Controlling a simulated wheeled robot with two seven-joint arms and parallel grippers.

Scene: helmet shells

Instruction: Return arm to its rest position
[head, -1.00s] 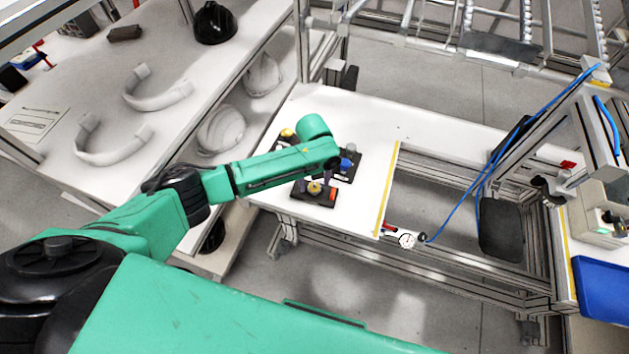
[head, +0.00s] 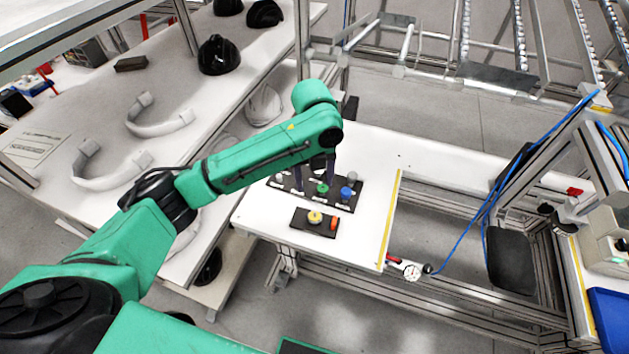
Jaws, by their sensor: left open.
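My left arm reaches in from the left over the white table (head: 265,220). Its gripper (head: 315,182) points down with two dark fingers apart and nothing visible between them. It is over or just in front of a long black panel (head: 345,205) that carries a green knob (head: 322,188), a blue knob (head: 346,193) and grey ones. I cannot tell how high the fingertips are. A smaller black box (head: 300,222) with a yellow button (head: 315,217) and a red-orange part lies nearer, clear of the gripper. My right gripper is out of view.
A metal frame with a blue cable (head: 470,215) stands at right. The table's right part is clear.

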